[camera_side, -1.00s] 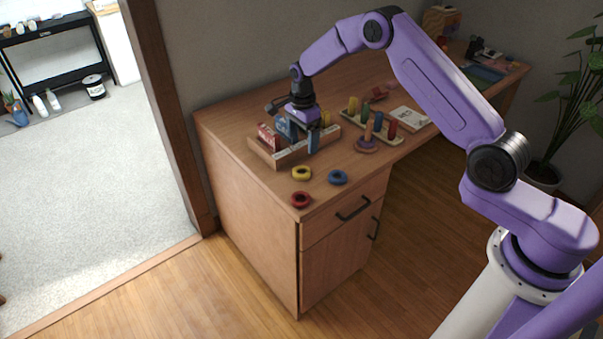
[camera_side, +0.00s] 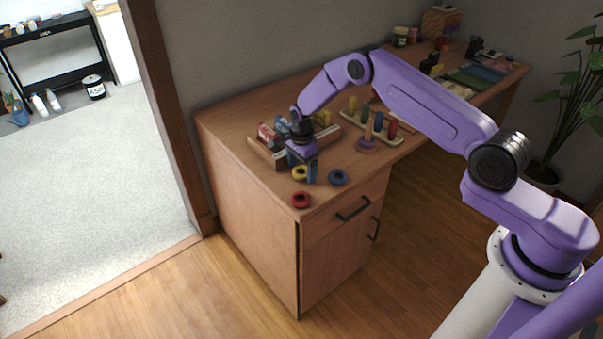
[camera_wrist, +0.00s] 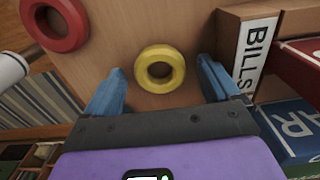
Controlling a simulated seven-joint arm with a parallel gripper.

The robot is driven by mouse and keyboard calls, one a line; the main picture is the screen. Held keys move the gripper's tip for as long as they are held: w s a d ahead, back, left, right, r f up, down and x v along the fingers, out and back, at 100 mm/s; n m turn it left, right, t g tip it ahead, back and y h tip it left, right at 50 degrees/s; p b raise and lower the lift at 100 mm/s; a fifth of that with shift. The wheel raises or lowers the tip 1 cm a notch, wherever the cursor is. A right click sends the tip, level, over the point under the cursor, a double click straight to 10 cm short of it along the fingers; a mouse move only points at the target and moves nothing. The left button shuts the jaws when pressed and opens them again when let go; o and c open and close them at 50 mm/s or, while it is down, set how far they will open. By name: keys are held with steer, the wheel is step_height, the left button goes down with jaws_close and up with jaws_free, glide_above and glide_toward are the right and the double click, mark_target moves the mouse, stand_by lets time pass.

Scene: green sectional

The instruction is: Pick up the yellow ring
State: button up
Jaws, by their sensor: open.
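The yellow ring (camera_side: 299,172) lies flat on the desktop near the left front corner. It also shows whole in the wrist view (camera_wrist: 160,69), between and a little beyond my two blue fingertips. My gripper (camera_side: 302,168) is open and empty, pointing down above the desk close to the ring. In the wrist view my gripper (camera_wrist: 160,82) has one finger on each side of the ring, with gaps between the fingers and the ring. In the side view a finger covers the ring's right part.
A red ring (camera_side: 300,200) lies nearer the front edge and a blue ring (camera_side: 338,178) lies to the right. A wooden box (camera_side: 262,152) with labelled blocks stands just behind. A peg stacker (camera_side: 367,143) and a peg board (camera_side: 352,129) are further right.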

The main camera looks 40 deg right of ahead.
steer(key=c, duration=1.1)
steer(key=shift+r, duration=0.1)
